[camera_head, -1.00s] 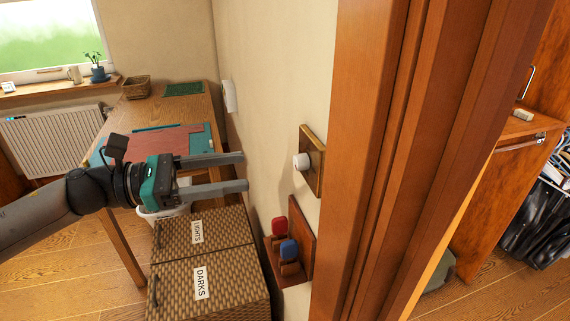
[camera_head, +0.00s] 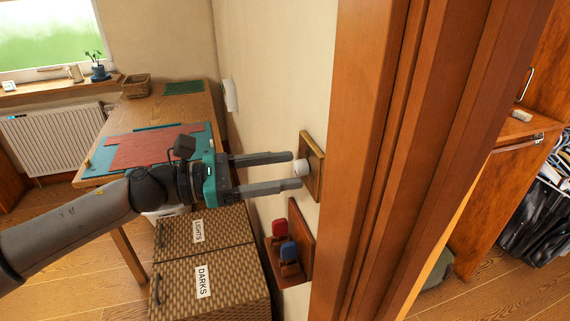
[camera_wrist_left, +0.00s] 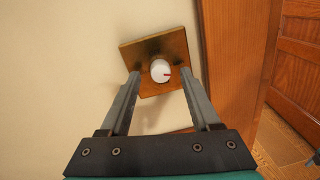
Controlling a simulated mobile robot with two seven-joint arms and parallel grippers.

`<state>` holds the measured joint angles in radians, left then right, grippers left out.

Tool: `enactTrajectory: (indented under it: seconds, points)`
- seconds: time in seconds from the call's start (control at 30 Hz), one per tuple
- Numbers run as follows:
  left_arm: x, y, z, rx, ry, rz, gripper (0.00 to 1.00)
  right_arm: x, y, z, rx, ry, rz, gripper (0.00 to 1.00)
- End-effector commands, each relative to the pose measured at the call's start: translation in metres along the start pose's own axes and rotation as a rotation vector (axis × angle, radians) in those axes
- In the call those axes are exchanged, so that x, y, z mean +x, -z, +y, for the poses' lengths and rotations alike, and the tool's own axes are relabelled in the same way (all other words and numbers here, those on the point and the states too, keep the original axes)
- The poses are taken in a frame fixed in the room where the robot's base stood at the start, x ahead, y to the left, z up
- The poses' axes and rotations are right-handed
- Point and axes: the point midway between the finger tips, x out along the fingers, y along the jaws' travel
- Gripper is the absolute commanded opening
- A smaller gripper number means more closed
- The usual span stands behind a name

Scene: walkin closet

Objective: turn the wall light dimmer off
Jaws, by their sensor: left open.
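The wall light dimmer is a white round knob (camera_head: 301,167) on a square brass-coloured plate (camera_head: 314,180), fixed to the cream wall beside the wooden door frame.
A wooden holder (camera_head: 303,240) with a red and a blue item is on the wall below the dimmer. A wicker hamper (camera_head: 235,285) labelled LIGHTS and DARKS stands below my left arm. The door frame (camera_head: 375,150) is close to the plate's right.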

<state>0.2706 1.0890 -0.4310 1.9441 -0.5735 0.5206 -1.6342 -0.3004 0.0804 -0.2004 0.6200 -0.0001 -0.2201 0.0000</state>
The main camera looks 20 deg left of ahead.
Motion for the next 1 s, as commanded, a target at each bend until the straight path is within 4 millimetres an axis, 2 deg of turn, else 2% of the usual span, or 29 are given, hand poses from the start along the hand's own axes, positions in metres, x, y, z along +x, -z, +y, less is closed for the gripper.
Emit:
enactTrajectory:
  seconds: [0.13, 0.47, 1.0]
  points:
    - [0.0071, -0.0007, 0.0, 0.0, 0.0, 0.0, 0.63, -0.003, 0.0004, 0.0, 0.0, 0.0, 0.0, 0.79]
    - [0.0089, 0.0003, -0.0002, 0.0, 0.0, 0.001, 0.63, -0.003, 0.0005, 0.0, -0.001, 0.0, 0.0, 0.79]
    - [0.0087, 0.0002, -0.0004, 0.0, 0.001, 0.001, 0.04, -0.003, 0.0007, 0.0001, 0.0, 0.0, 0.001, 0.79]
